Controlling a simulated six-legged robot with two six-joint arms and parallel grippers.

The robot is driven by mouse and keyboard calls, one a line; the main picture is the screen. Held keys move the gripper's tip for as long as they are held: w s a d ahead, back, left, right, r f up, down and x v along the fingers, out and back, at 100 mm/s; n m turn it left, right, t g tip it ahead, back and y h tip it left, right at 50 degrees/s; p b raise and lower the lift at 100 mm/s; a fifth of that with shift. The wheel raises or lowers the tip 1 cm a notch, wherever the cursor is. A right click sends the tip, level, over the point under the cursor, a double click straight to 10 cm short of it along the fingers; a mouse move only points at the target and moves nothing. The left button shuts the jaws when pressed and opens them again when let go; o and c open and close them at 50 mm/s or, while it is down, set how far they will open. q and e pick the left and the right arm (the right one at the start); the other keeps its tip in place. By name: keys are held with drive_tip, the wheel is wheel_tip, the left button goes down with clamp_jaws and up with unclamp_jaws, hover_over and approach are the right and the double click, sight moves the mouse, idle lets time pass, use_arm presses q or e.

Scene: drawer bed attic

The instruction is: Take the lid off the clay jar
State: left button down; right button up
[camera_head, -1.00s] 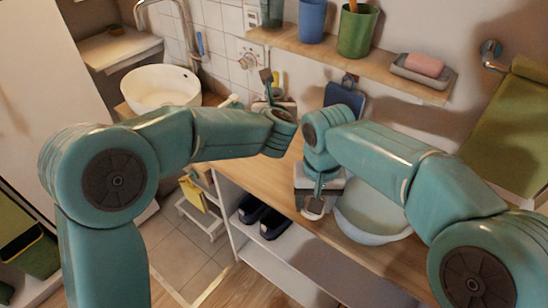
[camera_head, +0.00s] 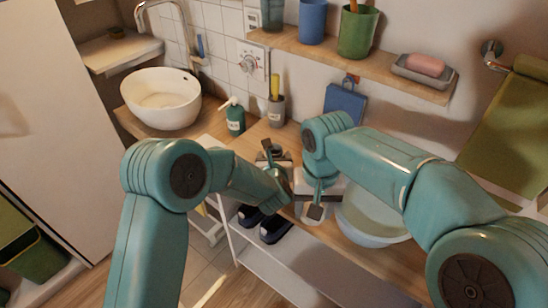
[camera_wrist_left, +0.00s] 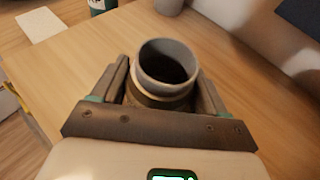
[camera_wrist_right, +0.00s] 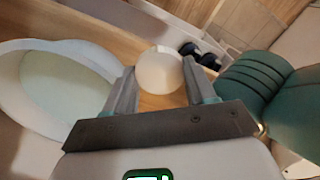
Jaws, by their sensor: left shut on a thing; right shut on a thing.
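The clay jar (camera_wrist_left: 167,70) is grey with a brown band below its rim. In the left wrist view its mouth is open and the inside is dark. My left gripper (camera_head: 272,158) is shut on the jar, with a finger on each side; it also shows in the left wrist view (camera_wrist_left: 165,95). I cannot tell whether the jar's base touches the counter. My right gripper (camera_head: 316,205) is shut on a pale round thing, apparently the lid (camera_wrist_right: 160,72), held apart from the jar and to its right in the head view. Its underside is hidden.
A pale basin (camera_head: 372,216) stands close to my right gripper. A soap bottle (camera_head: 235,118) and a grey cup (camera_head: 276,108) stand at the back of the wooden counter (camera_wrist_right: 100,34). A white sink (camera_head: 160,98) is at left. Dark shoes (camera_head: 272,229) lie on the shelf below.

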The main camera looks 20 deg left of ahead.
use_arm(q)
drive_tip(key=shift+w+f, duration=0.1)
drive_tip(key=shift+f, duration=0.05)
use_arm(e)
drive_tip(key=shift+f, duration=0.25)
use_arm(q)
unclamp_jaws()
